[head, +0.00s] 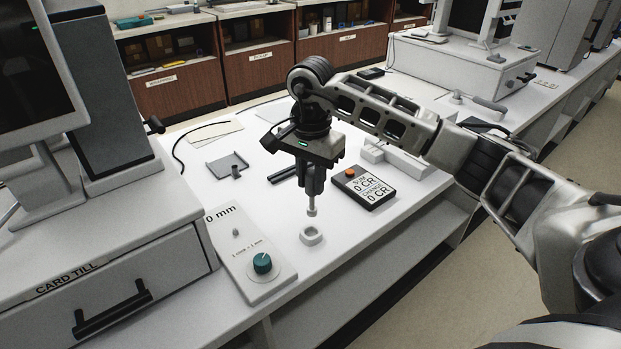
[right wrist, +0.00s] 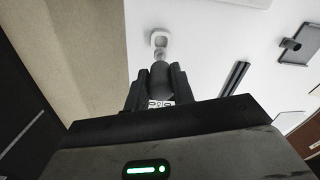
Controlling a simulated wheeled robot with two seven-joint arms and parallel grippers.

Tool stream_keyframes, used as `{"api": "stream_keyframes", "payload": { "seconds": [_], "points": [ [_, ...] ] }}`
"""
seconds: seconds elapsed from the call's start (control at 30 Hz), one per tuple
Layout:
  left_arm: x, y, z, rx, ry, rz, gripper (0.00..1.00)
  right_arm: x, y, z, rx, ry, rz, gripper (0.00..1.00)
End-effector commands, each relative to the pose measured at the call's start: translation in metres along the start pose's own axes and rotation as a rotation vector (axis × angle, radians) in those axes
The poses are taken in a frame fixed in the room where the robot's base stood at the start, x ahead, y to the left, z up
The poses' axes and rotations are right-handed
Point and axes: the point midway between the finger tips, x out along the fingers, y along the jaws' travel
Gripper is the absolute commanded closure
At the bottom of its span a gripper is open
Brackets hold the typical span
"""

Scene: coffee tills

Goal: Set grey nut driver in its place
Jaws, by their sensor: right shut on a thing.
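My right gripper (head: 313,188) points down over the white counter and is shut on the grey nut driver (head: 312,209). The driver hangs upright with its light shaft and tip below the fingers; most of its handle is hidden by them in the head view. In the right wrist view the dark handle of the nut driver (right wrist: 160,76) shows between the fingers. A small white ring-shaped holder (head: 311,243) stands on the counter just below the driver's tip, and the tip looks apart from it. The holder also shows in the right wrist view (right wrist: 153,41). My left gripper is not in view.
A panel with a green knob (head: 262,263) lies left of the holder. A black display box (head: 363,188) with an orange button lies to the right. A grey tray (head: 226,165) and dark bars lie behind. The card till (head: 110,270) stands at the left.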

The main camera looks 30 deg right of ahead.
Motion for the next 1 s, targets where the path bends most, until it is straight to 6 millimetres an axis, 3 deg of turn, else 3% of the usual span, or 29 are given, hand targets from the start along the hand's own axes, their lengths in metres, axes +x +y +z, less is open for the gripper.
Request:
{"api": "stream_keyframes", "payload": {
  "seconds": [0.23,0.73,1.0],
  "points": [
    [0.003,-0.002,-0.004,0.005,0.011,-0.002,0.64,0.000,0.000,0.002,0.021,0.001,0.000,0.98],
    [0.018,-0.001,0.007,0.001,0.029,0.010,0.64,0.044,0.000,0.002,0.018,-0.001,0.000,0.98],
    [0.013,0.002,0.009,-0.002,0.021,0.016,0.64,0.044,0.000,0.002,0.018,-0.001,-0.001,0.98]
  ]
}}
